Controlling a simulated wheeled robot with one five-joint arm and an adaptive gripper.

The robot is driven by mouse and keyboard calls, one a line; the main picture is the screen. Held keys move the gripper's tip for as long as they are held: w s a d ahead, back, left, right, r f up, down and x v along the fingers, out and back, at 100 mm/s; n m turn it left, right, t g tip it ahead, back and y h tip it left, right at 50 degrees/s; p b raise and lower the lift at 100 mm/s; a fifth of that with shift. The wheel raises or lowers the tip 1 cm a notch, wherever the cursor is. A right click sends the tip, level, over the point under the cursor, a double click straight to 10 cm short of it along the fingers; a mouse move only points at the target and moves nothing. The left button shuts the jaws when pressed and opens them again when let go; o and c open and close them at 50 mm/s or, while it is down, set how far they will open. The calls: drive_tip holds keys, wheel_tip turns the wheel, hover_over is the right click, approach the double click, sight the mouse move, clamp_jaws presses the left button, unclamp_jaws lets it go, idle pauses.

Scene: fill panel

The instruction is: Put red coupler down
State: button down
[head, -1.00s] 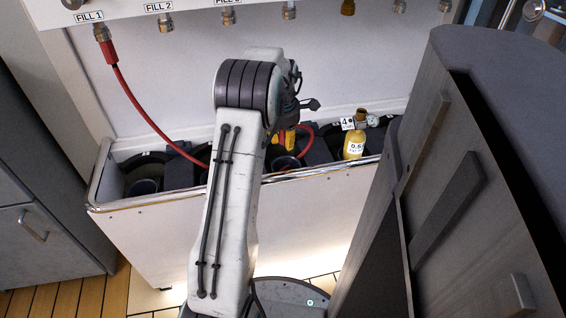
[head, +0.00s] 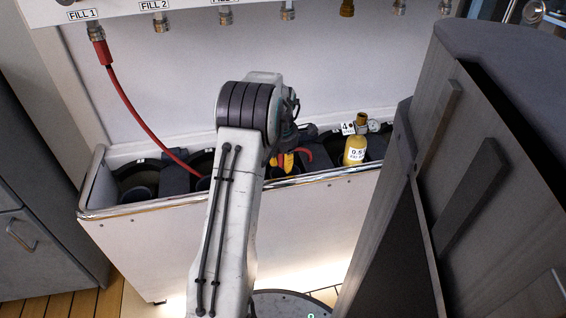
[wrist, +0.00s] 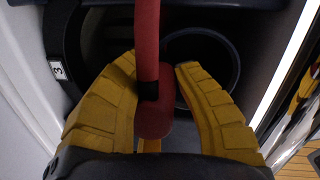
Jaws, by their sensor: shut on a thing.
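The red coupler (wrist: 154,117) shows in the wrist view at the end of a red hose (wrist: 147,40). My gripper (wrist: 160,75) has yellow ridged fingers, one on each side of the coupler, and is shut on it. Behind it is a dark round well beside a tag marked 3. In the head view my gripper (head: 286,162) is low over the bin, partly hidden by my arm. The red hose (head: 135,113) runs from the FILL 1 fitting (head: 97,33) down behind my arm, and a short red piece shows right of my gripper.
The white bin (head: 200,235) holds several dark wells in a row. A yellow bottle (head: 355,150) tagged 4 stands in a well to the right. A row of fittings hangs from the panel above. A grey cabinet (head: 480,170) stands close on the right.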

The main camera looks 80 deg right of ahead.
drive_tip(key=shift+f, duration=0.35)
drive_tip(key=shift+a+f+b, duration=0.15)
drive_tip(key=shift+f+b, duration=0.15)
drive_tip(key=shift+f, duration=0.05)
drive_tip(key=c, duration=1.1)
unclamp_jaws()
drive_tip(key=shift+f, duration=0.15)
drive_tip(key=r+p, duration=0.1)
drive_tip(key=r, duration=0.2)
drive_tip(key=r+p, duration=0.2)
drive_tip(key=r, duration=0.1)
drive_tip(key=a+r+p, duration=0.1)
drive_tip(key=r+p, duration=0.1)
drive_tip(key=r, duration=0.2)
drive_tip(key=r+p, duration=0.1)
drive_tip(key=p, duration=0.1)
drive_tip(key=r+p, duration=0.2)
drive_tip(key=shift+a+r, duration=0.3)
drive_tip(key=shift+a, duration=0.05)
